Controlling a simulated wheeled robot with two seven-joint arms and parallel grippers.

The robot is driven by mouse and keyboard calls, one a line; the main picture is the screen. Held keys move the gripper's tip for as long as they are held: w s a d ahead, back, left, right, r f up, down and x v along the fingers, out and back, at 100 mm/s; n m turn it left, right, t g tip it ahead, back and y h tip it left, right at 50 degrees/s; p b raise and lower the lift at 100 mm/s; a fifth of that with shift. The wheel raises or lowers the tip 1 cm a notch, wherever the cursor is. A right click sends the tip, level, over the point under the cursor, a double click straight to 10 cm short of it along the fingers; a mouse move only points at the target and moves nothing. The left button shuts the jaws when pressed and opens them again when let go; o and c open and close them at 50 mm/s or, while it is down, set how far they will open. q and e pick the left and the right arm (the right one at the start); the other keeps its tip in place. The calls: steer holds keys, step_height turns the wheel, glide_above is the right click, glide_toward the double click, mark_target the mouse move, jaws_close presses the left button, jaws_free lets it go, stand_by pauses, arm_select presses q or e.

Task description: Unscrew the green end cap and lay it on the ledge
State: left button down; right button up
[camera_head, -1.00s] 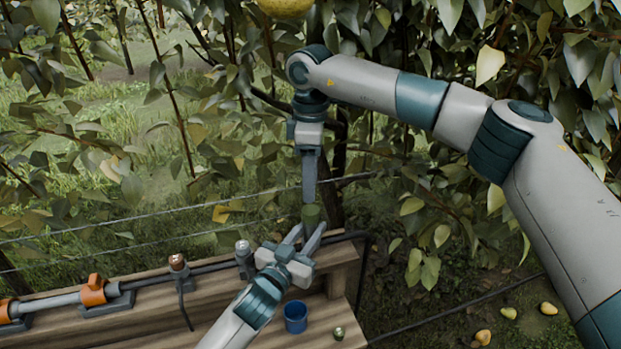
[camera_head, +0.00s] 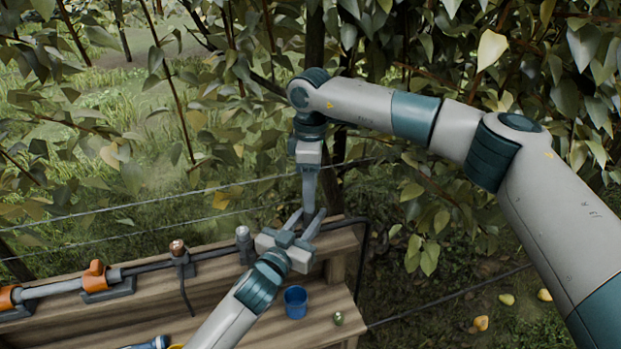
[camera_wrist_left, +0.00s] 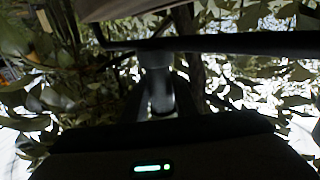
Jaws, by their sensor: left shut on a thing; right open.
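My left gripper (camera_head: 305,214) is raised above the right end of the bench, its fingers pointing up and away. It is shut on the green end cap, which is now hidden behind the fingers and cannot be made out. My right gripper (camera_head: 309,200) hangs straight down with its fingertips among the left fingers; I cannot tell whether they touch the cap. It is open. The left wrist view is dark and shows fingers (camera_wrist_left: 158,90) but no clear cap. The wooden ledge (camera_head: 215,262) runs below.
An orange-handled valve (camera_head: 95,277) and two upright fittings (camera_head: 178,250) sit on a pipe along the ledge. A blue cup (camera_head: 295,302) and a small green piece (camera_head: 338,318) stand on the lower board. A wire and branches are behind; fallen pears (camera_head: 481,323) lie right.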

arm_select(q)
steer(key=shift+f, duration=0.1)
arm_select(e)
steer(key=shift+f, duration=0.55)
